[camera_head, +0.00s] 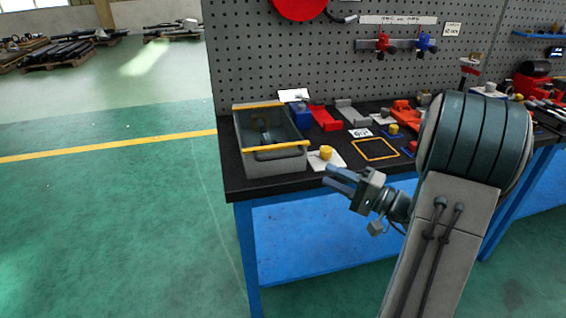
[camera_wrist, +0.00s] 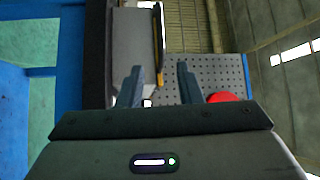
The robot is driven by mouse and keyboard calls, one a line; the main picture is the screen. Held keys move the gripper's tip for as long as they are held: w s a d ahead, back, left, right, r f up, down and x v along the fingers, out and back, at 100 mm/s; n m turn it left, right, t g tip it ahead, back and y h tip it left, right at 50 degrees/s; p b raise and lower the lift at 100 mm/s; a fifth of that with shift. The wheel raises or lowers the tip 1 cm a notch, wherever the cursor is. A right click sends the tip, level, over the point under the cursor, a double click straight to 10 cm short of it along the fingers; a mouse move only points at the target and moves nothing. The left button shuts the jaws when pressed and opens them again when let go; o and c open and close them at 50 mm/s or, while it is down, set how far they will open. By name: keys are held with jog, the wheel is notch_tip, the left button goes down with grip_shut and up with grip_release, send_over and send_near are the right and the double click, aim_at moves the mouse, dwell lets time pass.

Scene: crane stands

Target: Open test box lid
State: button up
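The test box (camera_head: 275,167) is a grey box at the left end of the black workbench. Yellow strips run along its top front and back edges, and a dark handle (camera_head: 275,154) is on its front. A dark object shows inside its top; I cannot tell whether a clear lid covers it. My gripper (camera_head: 328,174) is in front of the bench edge, right of and lower than the box, apart from it. In the wrist view my gripper (camera_wrist: 158,78) has its fingers apart with nothing held, and the grey box (camera_wrist: 134,45) lies beyond them.
A white plate with a yellow knob (camera_head: 326,153) sits right of the box. A yellow frame (camera_head: 375,149), red and blue blocks and other parts crowd the bench. A grey pegboard (camera_head: 290,60) stands behind. The green floor left of the bench is clear.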

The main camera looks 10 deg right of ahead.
aim_at(284, 156)
jog(key=p+x, duration=0.1)
jog(key=x, duration=1.2)
jog(key=shift+w+a, duration=0.1)
jog(key=shift+a, duration=0.4)
